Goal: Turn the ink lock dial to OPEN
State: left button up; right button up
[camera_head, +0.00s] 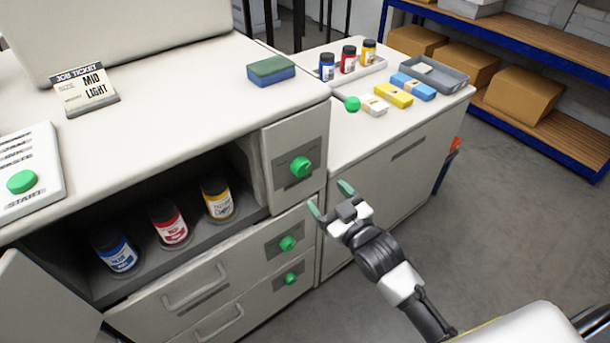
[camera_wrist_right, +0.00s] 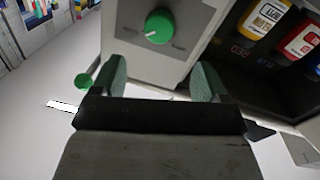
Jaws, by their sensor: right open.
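The ink lock dial is a round green knob (camera_head: 301,167) on a grey plate on the cabinet's front, right of the open ink bay. It also shows in the right wrist view as a green dial (camera_wrist_right: 158,27) with a white pointer mark toward the lower left of that picture. The labels around it are too small to read. My right gripper (camera_head: 330,198) is open and empty, below and to the right of the dial in the head view, and apart from it. In the right wrist view its two green fingertips (camera_wrist_right: 161,80) are spread below the dial. My left gripper is out of view.
Two more green knobs (camera_head: 288,243) (camera_head: 291,278) sit on the drawers below. The bay (camera_head: 250,208) holds blue, red and yellow ink jars. A side cabinet (camera_head: 375,185) stands behind my right gripper; a green ball-like knob (camera_head: 352,104) is on its top.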

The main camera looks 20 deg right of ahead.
aim_at(304, 170)
jog(key=x, duration=1)
jog(key=c, duration=0.9)
